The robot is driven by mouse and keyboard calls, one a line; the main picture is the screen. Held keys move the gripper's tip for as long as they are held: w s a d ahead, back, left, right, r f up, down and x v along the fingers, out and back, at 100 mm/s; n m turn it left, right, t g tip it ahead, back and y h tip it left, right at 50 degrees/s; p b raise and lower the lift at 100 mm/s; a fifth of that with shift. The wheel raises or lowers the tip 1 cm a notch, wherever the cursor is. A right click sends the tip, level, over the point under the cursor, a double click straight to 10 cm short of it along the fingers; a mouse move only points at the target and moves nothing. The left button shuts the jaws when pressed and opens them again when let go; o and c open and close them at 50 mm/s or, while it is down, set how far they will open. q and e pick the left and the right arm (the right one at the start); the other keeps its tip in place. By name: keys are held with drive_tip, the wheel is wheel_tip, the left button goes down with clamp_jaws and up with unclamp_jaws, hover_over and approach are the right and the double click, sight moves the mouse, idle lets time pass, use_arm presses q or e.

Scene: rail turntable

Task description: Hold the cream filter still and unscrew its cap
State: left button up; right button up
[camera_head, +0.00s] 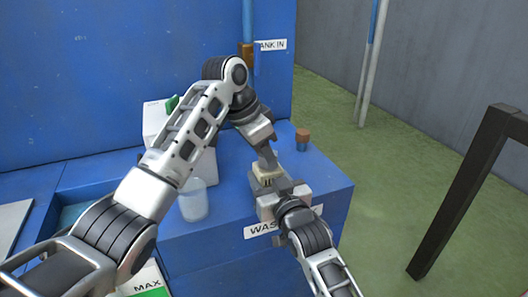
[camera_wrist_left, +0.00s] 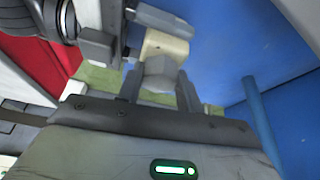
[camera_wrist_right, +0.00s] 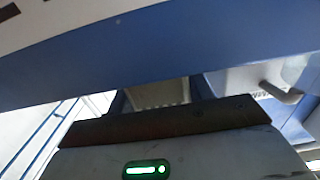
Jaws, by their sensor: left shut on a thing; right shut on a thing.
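The cream filter (camera_head: 266,174) is above the front right part of the blue counter, mostly hidden between my grippers. In the left wrist view, the cream filter body (camera_wrist_left: 165,45) has a grey faceted cap (camera_wrist_left: 158,74) at its near end. My left gripper (camera_head: 268,158) comes from above and is shut on the grey cap, with a finger on either side. My right gripper (camera_head: 270,186) comes from the front and is shut on the cream body. In the right wrist view, part of the pale body (camera_wrist_right: 160,93) shows between its fingers.
A clear jar (camera_head: 194,203) stands left of the grippers. A small brown-topped piece (camera_head: 302,134) stands behind right on the blue counter (camera_head: 325,182). A blue pipe (camera_head: 248,22) and TANK IN label (camera_head: 272,45) are at the back. A dark frame (camera_head: 465,180) stands at the right.

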use_arm(q)
drive_tip(key=shift+r, duration=1.55)
use_arm(e)
drive_tip(key=shift+f, duration=0.1)
use_arm(q)
drive_tip(key=shift+r, duration=2.5)
use_arm(e)
drive_tip(key=o, duration=1.5)
drive_tip(key=shift+c, duration=0.2)
